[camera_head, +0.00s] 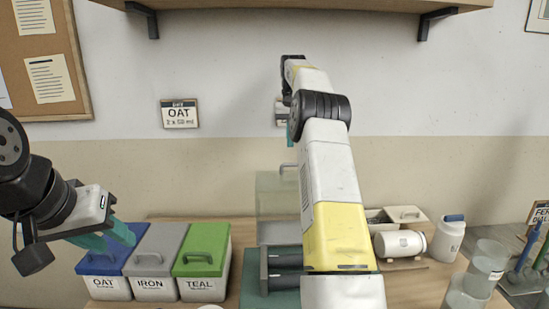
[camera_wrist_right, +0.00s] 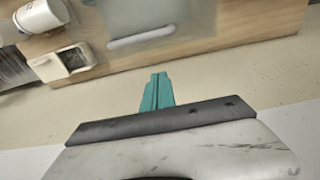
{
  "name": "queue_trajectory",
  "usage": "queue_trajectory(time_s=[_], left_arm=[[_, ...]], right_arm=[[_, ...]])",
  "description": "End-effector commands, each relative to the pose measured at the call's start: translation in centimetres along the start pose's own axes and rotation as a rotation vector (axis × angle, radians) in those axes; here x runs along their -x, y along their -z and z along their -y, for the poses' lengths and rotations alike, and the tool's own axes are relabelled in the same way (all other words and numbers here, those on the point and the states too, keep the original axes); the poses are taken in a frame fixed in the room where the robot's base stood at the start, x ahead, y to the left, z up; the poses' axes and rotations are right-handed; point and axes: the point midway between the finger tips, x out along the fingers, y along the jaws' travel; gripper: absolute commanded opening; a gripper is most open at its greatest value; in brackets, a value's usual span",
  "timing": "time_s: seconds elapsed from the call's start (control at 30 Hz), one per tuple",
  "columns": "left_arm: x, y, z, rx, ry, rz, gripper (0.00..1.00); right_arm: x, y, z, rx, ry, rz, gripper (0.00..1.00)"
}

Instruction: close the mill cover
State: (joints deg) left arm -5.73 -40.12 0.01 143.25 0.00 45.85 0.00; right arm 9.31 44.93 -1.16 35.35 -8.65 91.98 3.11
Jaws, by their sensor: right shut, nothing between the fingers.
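The mill (camera_head: 285,268) stands at the middle of the bench, with dark rollers on a teal base, partly hidden by my right arm. Its clear cover (camera_head: 272,208) stands upright behind the rollers, which are exposed; a pale handle (camera_head: 288,168) is at its top. In the right wrist view the handle (camera_wrist_right: 141,38) shows as a pale bar, apart from the fingers. My right gripper (camera_wrist_right: 157,92) is shut and empty; in the head view it is mostly hidden behind its own wrist. My left gripper (camera_head: 112,238) hangs over the OAT bucket; its finger gap is unclear.
Buckets with blue (camera_head: 104,286), grey (camera_head: 155,262) and green (camera_head: 203,250) lids stand left of the mill. A lying white jar (camera_head: 400,244), a white bottle (camera_head: 447,238) and clear beakers (camera_head: 488,262) stand right. A shelf (camera_head: 290,5) overhangs above.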

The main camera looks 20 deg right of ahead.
Motion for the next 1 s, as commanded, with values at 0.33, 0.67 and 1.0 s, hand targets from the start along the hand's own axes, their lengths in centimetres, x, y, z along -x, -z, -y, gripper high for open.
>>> queue_trajectory(time_s=[0.33, 0.67, 1.0], left_arm=[[0.0, 0.0, 0.0, 0.000, 0.000, 0.000, 0.36], [0.0, 0.0, 0.0, 0.000, 0.000, 0.000, 0.36], [0.0, 0.0, 0.0, 0.000, 0.000, 0.000, 0.36]], right_arm=[[-6.1, -0.6, 0.0, 0.000, 0.001, -0.001, 0.00], [-5.1, -3.5, 0.0, -0.001, 0.001, -0.001, 0.00], [-5.0, -3.8, 0.0, 0.000, 0.001, -0.001, 0.00]])
